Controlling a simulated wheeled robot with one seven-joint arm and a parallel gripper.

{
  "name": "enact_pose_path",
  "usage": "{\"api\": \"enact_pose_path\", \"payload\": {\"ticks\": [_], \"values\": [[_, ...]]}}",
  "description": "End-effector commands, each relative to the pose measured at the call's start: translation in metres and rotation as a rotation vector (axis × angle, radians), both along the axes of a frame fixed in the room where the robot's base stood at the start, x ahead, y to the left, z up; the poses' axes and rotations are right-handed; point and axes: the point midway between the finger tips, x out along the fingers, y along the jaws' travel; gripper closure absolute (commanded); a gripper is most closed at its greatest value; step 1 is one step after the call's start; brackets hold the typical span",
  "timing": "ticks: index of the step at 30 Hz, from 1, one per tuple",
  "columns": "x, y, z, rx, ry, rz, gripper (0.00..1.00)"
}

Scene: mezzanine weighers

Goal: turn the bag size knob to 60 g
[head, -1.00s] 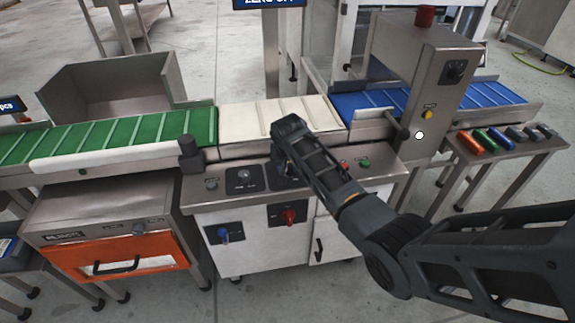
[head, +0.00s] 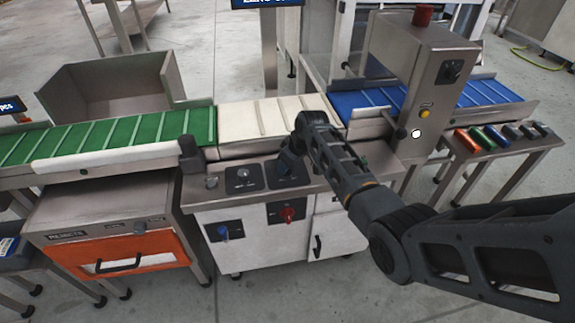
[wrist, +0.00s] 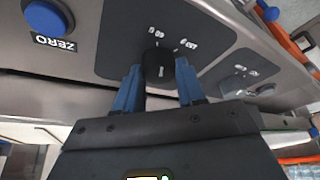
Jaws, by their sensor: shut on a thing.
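The bag size knob (wrist: 160,65) is a small black dial on a dark plate (wrist: 120,40) with white marks, seen in the wrist view; the marks are too blurred to read surely. My gripper (wrist: 158,88) has its two blue fingers on either side of the knob and is shut on it. In the head view my gripper (head: 290,166) is over the dark plate at the right of the console top, and my arm hides the knob there.
A blue ZERO button (wrist: 48,17) is beside the plate. Another dial (head: 243,173) sits left on the console top. A red switch (head: 288,214) and a blue knob (head: 223,232) are on the console front. Green (head: 110,140), white and blue belts run behind.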

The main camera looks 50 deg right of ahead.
Motion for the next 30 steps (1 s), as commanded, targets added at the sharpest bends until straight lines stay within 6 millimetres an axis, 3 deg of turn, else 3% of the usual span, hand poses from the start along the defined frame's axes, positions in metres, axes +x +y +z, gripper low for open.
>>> {"api": "enact_pose_path", "payload": {"ticks": [9, 25, 26, 30], "values": [[0.0010, -0.0015, 0.0007, -0.001, -0.002, 0.121, 0.91], [0.0008, -0.0013, 0.0008, -0.002, -0.001, 0.147, 0.91], [0.0008, -0.0013, 0.0008, -0.002, -0.001, 0.146, 0.60], [0.0007, -0.0012, 0.0007, -0.002, -0.001, 0.146, 0.46]]}}
